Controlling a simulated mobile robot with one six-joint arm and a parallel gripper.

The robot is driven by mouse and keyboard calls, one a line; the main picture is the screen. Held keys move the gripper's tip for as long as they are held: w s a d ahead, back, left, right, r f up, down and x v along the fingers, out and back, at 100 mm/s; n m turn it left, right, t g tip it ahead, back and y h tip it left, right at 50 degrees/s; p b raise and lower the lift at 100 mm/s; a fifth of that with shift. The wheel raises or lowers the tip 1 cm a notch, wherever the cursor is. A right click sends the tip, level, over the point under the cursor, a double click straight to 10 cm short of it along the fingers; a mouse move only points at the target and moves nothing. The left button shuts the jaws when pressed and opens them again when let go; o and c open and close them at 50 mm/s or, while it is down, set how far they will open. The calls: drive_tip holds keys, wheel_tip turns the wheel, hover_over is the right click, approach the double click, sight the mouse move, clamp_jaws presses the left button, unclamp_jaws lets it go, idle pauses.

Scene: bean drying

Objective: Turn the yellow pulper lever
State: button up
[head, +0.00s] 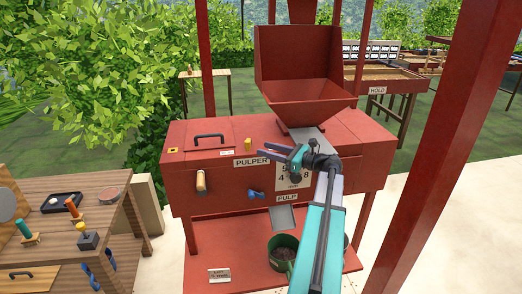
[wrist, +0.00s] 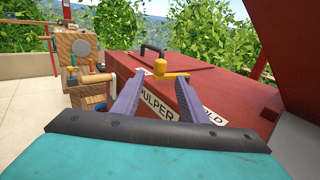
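The pulper (head: 222,165) is a red box-shaped machine with a hopper above it. The yellow lever (head: 248,144) is a small piece on its top, left of my fingertips in the head view. In the wrist view the lever (wrist: 172,73) shows an upright knob and an arm reaching right. My gripper (head: 263,148) is open and empty, its fingers pointing at the lever. In the wrist view its fingertips (wrist: 160,77) lie either side of the lever's knob, and the right tip overlaps the arm. I cannot tell whether they touch.
A black handle (head: 208,138) stands on a lid left of the lever. The red hopper (head: 305,80) rises behind my gripper, and a red post (head: 440,150) stands at right. A wooden bench (head: 95,215) with tools is at left. A green bucket (head: 283,250) sits below the pulper.

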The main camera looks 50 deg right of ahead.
drive_tip(key=shift+s+d, duration=0.1)
drive_tip(key=shift+s, duration=0.2)
drive_tip(key=shift+c, duration=0.4)
clamp_jaws()
